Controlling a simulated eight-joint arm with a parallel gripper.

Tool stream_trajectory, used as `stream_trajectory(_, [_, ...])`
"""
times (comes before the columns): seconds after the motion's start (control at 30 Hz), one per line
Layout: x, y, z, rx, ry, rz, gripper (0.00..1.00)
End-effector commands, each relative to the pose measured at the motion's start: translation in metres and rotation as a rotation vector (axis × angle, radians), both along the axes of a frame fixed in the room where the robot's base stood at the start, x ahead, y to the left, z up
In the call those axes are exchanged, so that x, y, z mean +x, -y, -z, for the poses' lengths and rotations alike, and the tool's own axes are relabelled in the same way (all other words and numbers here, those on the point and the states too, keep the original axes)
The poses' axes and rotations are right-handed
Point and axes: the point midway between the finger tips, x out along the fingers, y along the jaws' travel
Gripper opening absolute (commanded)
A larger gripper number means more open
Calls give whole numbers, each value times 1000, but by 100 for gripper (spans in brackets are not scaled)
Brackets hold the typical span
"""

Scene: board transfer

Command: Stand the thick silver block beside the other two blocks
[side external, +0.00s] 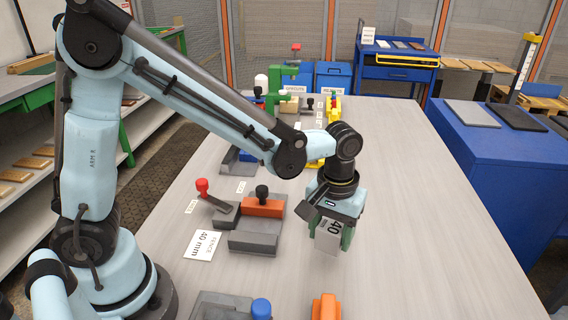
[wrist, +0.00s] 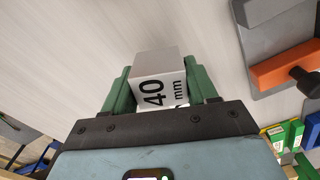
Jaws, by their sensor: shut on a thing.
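The thick silver block (side external: 328,241), marked 40, is between the green fingers of my gripper (side external: 333,233). In the wrist view, the block (wrist: 158,68) shows its grey top face and a white face reading "40 mm". The green fingers of my gripper (wrist: 160,92) press on its two sides. In the side view the block hangs upright over bare table, right of the grey fixture; any gap below it is hard to judge. I cannot pick out the other two blocks with certainty.
A grey fixture (side external: 253,240) with an orange bar (side external: 262,207) and a "40 mm" fence card (side external: 203,246) stand left of my gripper. An orange part (side external: 326,307) is at the front edge. The table (side external: 420,220) is clear to the right.

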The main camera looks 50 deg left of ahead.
Motion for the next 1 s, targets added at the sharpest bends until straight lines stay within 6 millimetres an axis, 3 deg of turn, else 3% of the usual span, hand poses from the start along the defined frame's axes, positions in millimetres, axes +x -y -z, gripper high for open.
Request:
stream_trajectory(0.3, [0,0,35,0,0,0,15])
stream_trajectory(0.73, [0,0,40,0,0,0,15])
stream_trajectory(0.77, [0,0,40,0,0,0,61])
stream_trajectory(0.9, [0,0,40,0,0,0,82])
stream_trajectory(1.0, [0,0,40,0,0,0,83])
